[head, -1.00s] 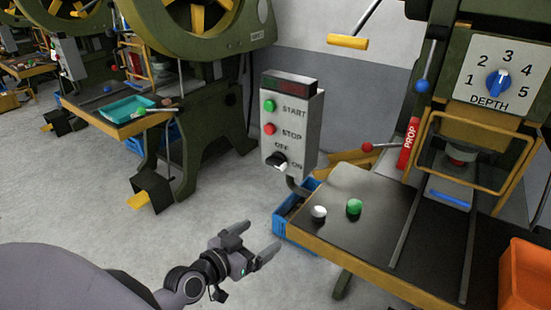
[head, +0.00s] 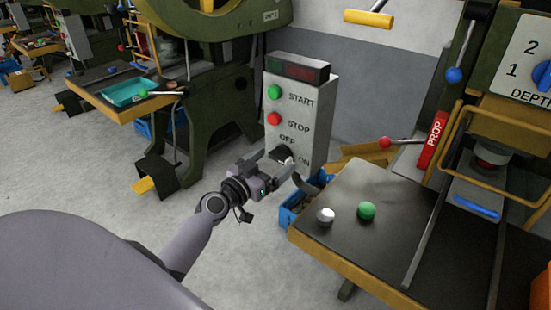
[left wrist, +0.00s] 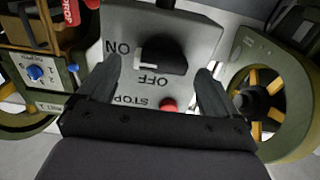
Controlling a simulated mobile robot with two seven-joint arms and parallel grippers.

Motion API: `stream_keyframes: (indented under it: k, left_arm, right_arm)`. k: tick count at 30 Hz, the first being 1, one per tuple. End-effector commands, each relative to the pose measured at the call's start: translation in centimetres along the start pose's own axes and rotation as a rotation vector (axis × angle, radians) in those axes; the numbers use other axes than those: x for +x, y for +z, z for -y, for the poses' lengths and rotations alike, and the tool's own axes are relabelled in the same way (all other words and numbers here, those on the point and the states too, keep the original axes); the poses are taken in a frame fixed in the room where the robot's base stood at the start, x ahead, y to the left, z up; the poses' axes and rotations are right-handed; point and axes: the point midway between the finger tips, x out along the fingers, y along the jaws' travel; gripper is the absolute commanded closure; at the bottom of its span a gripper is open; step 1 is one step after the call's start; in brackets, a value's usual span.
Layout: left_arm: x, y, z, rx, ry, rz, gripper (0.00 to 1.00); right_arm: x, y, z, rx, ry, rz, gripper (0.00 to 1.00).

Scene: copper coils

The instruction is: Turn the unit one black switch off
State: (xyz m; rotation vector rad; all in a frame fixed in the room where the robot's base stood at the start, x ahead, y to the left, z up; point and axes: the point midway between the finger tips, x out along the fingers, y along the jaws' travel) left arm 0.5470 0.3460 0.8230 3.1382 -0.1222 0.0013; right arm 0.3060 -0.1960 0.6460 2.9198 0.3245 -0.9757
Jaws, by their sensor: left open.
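The black switch (head: 283,154) is a knob low on the grey control box (head: 312,112), between the OFF and ON labels. It also shows in the left wrist view (left wrist: 162,54), upside down, where the knob's pale end lies on the ON side. My left gripper (head: 274,165) is open just in front of the switch. In the left wrist view its fingers (left wrist: 158,70) stand apart on either side of the knob, with gaps. Contact with the knob cannot be made out. My right gripper is not in view.
A green START button (head: 274,92) and red STOP button (head: 274,119) sit above the switch. A dark work table (head: 345,255) with a white knob (head: 325,216) and green knob (head: 367,210) stands to the right. A blue crate (head: 290,217) is below the box.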

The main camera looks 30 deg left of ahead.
Motion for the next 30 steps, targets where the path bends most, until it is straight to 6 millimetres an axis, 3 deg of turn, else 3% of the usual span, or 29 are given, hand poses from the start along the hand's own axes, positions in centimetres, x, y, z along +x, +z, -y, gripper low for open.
stream_keyframes:
  k: [6, 15, 16, 21, 30]
  left_arm:
    - [1.5, 0.0, 0.0, 0.001, 0.000, 0.001, 0.07]
    - [1.7, 0.0, 0.0, 0.001, 0.001, 0.001, 0.07]
    - [1.7, 0.0, 0.0, 0.001, 0.001, 0.001, 0.11]
    - [1.7, 0.0, 0.0, 0.001, 0.001, 0.001, 0.64]
    - [1.7, 0.1, 0.0, -0.022, 0.000, 0.001, 0.64]
  right_arm:
    - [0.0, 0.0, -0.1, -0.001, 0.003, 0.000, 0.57]
    - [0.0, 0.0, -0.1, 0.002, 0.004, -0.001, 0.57]
    - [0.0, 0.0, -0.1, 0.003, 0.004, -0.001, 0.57]
    - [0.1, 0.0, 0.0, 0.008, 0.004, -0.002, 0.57]
    - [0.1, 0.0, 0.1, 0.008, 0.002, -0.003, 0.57]
